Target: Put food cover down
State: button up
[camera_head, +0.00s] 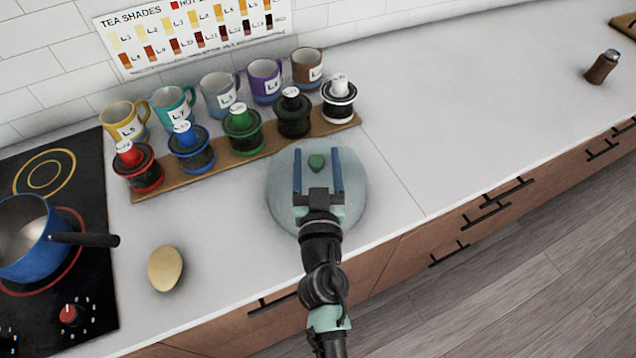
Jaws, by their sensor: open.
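The food cover (354,196) appears as a pale, round, translucent shape on the white counter. A small dark green knob (317,161) shows near its far side. My gripper (317,152) is over the cover, with its two blue fingers apart, one to each side of the knob as seen from above. The fingers do not appear to press on the knob. I cannot tell how high the fingertips are above it. My gripper and wrist hide the middle and near part of the cover.
A wooden rack (215,168) with several coloured-lid jars stands behind, with several mugs and a tea chart. At left are a cooktop with a blue pot (28,240) and a tan oval object (165,269). A brown bottle (602,67) stands far right.

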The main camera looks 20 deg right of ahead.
jog(key=b+v, duration=0.4)
jog(key=v, duration=0.8)
jog(key=w+a+r+m+t, duration=0.1)
jog(key=w+r+t, duration=0.15)
jog(key=r, duration=0.95)
jog(key=w+a+r+t, duration=0.15)
jog(key=w+r, duration=0.25)
jog(key=r, duration=0.7)
jog(key=s+a+r+n+t+y, duration=0.1)
jog(key=s+a+r+t+y, duration=0.1)
jog(key=r, duration=0.6)
jog(key=s+a+r+n+t+y, duration=0.2)
jog(key=a+r, duration=0.2)
jog(key=r, duration=0.5)
jog(key=s+a+r+n+t+y, duration=0.2)
jog(key=s+a+r, duration=0.1)
jog(key=r, duration=0.5)
jog(key=shift+a+r+t, duration=0.2)
jog(key=shift+t, duration=0.1)
